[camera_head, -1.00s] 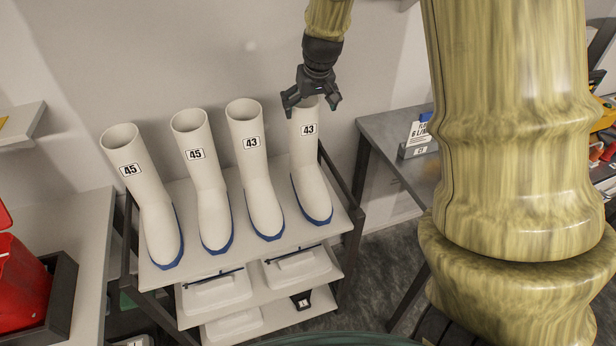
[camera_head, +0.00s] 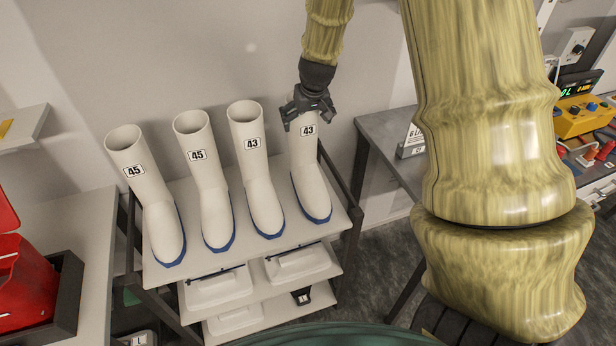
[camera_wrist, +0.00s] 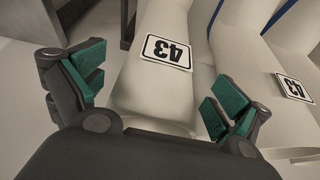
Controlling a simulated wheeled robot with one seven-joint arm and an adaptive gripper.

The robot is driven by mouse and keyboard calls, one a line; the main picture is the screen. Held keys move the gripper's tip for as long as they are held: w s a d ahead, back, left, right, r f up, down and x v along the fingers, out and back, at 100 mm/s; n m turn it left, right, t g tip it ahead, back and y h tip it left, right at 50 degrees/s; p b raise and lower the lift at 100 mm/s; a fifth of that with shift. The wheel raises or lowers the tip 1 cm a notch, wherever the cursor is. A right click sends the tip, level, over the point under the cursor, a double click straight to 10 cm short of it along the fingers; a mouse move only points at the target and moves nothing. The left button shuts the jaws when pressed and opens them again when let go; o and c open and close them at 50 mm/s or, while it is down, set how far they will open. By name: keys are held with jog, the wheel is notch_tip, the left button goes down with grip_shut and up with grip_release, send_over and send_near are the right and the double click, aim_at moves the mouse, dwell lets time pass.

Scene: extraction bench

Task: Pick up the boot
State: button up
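Several white boots with blue soles stand upright in a row on the top shelf of a rack. The rightmost boot (camera_head: 309,176), labelled 43, is under my gripper (camera_head: 307,119). My gripper is at the top of its shaft, with its fingers spread at either side. In the wrist view the shaft of this boot (camera_wrist: 150,92) lies between the open green-padded fingers of my gripper (camera_wrist: 155,95), with a gap showing at the fingertips. The boot's top opening is hidden by my gripper. The other 43 boot (camera_head: 256,180) stands to its left, and shows at right in the wrist view (camera_wrist: 265,70).
Two boots labelled 45 (camera_head: 210,185) stand further left on the rack's top shelf (camera_head: 335,233). Lower shelves hold white bins (camera_head: 218,288). A grey bench (camera_head: 385,140) with a small sign stands at right. A red bin (camera_head: 22,285) is at far left. The wall is close behind.

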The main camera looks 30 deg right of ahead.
jog(key=c, duration=1.7)
jog(key=shift+r, duration=0.2)
jog(key=shift+c, duration=0.2)
